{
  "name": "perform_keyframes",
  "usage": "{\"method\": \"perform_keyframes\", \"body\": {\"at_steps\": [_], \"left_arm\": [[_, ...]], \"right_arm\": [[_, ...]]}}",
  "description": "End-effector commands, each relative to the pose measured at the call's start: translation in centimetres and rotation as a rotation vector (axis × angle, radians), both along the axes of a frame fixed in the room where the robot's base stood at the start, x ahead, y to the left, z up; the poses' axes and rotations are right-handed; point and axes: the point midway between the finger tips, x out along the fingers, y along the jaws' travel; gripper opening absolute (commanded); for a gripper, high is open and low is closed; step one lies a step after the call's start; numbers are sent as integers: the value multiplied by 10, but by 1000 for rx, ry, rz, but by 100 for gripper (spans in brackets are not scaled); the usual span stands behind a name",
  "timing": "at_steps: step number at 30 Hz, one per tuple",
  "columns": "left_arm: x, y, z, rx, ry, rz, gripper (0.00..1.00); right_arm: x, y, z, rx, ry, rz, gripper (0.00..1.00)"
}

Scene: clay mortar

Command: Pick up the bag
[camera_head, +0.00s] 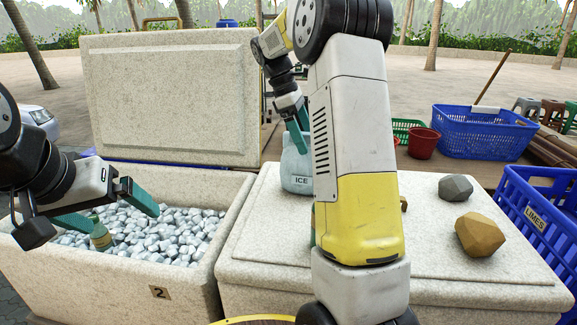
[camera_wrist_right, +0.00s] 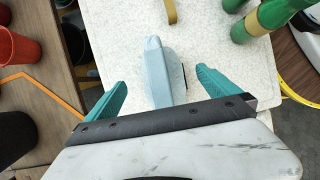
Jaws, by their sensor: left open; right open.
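The bag is a light-blue bag (camera_head: 297,178) marked ICE, upright on the closed lid of the right-hand cooler, partly hidden by my right arm. In the right wrist view the bag (camera_wrist_right: 158,62) is between the two teal fingers, with space on both sides. My right gripper (camera_head: 297,140) is open at the top of the bag and points down. My left gripper (camera_head: 122,220) is open over the ice-filled cooler, with a green bottle (camera_head: 100,236) close to its fingers.
The left cooler (camera_head: 160,292) is open and full of ice. A dark stone (camera_head: 455,188) and a brown stone (camera_head: 479,234) lie on the right lid (camera_head: 440,275). A blue basket (camera_head: 480,135), red bucket (camera_head: 424,143) and LIMES crate (camera_head: 535,215) stand around. Green bottles (camera_wrist_right: 262,20) show in the wrist view.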

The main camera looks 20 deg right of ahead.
Motion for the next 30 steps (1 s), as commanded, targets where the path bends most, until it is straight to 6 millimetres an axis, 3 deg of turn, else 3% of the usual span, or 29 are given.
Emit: {"method": "perform_keyframes", "body": {"at_steps": [6, 15, 28, 30], "left_arm": [[0, 0, 0, 0, 0, 0, 95], [0, 0, 0, 0, 0, 0, 95], [0, 0, 0, 0, 0, 0, 95], [0, 0, 0, 0, 0, 0, 95]], "right_arm": [[-8, -12, -27, 0, 0, -1, 100], [-8, -13, -31, 0, -2, -1, 100], [-8, -13, -31, 0, -2, -1, 16], [-8, -13, -30, 0, -5, 0, 14]]}}
